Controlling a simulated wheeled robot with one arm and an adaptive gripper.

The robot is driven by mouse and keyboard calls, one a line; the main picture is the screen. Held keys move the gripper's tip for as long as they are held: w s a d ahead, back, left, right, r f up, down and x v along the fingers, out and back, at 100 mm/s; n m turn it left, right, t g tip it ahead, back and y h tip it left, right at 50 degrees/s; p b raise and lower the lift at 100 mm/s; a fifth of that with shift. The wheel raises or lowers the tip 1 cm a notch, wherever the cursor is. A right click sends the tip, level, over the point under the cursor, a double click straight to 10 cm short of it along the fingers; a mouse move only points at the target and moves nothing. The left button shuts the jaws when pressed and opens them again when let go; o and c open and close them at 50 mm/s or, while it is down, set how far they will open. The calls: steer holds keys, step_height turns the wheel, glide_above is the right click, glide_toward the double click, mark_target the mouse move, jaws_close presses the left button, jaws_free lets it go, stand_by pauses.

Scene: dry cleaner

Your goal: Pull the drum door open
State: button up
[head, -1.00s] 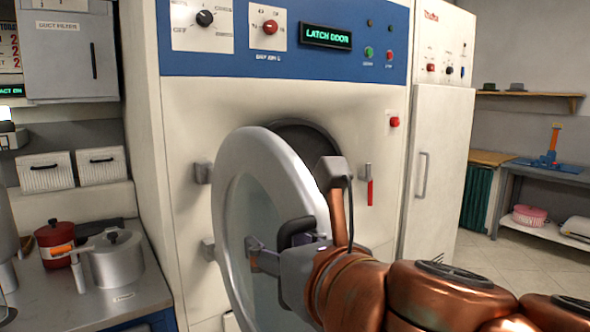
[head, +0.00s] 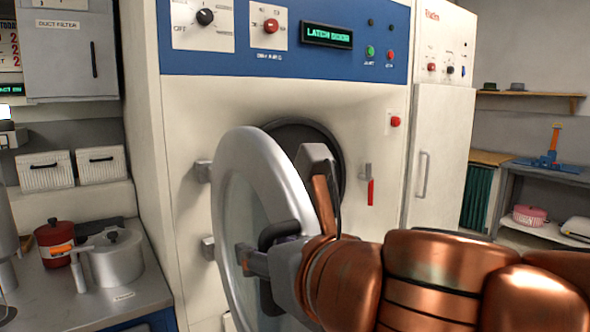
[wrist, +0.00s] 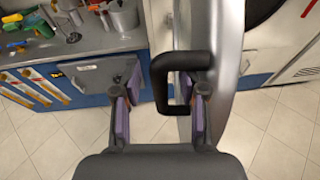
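The round drum door (head: 232,185) has a silver rim and a glass middle. It stands swung out from the machine's front, hinged at left, with part of the dark drum opening (head: 335,150) showing behind it. Its black D-shaped handle (wrist: 160,85) shows in the wrist view, and part of it in the head view (head: 278,236). My gripper (wrist: 160,105) is at the handle with its fingers spread. The handle's bar lies between them. The left finger is clear of the bar; the right finger is by the handle's door side. Contact there cannot be told.
The machine's display (head: 327,34) reads "LATCH DOOR". A red-handled latch (head: 369,185) is right of the opening. A counter at left holds a red pot (head: 54,243) and a grey pot (head: 115,262). Tiled floor (wrist: 258,110) is clear below the door.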

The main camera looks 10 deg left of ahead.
steer(key=w+d+r+t, duration=0.1)
steer(key=r, duration=0.2)
steer(key=w+d+r+m+t, duration=0.1)
steer(key=r, duration=0.2)
steer(key=w+r+t, duration=0.1)
steer(key=r, duration=0.3)
steer(key=shift+w+d+t, duration=0.15)
steer(key=shift+d+t, duration=0.25)
steer(key=s+f+g, duration=0.1)
steer(key=f, duration=0.1)
steer(key=s+a+f+g, duration=0.1)
steer(key=f, duration=0.2)
steer(key=s+a+f+n+g, duration=0.1)
steer(key=f, duration=0.2)
steer(key=shift+s+a+f+g, duration=0.2)
steer(key=shift+f+g, duration=0.05)
steer(key=shift+g, duration=0.05)
steer(key=s+a+f+p, duration=0.1)
steer(key=s+a+p, duration=0.1)
steer(key=s+p, duration=0.6)
steer(key=shift+s+a+f+p, duration=0.15)
steer(key=shift+s+a+p, duration=0.15)
steer(key=shift+s+p, duration=0.15)
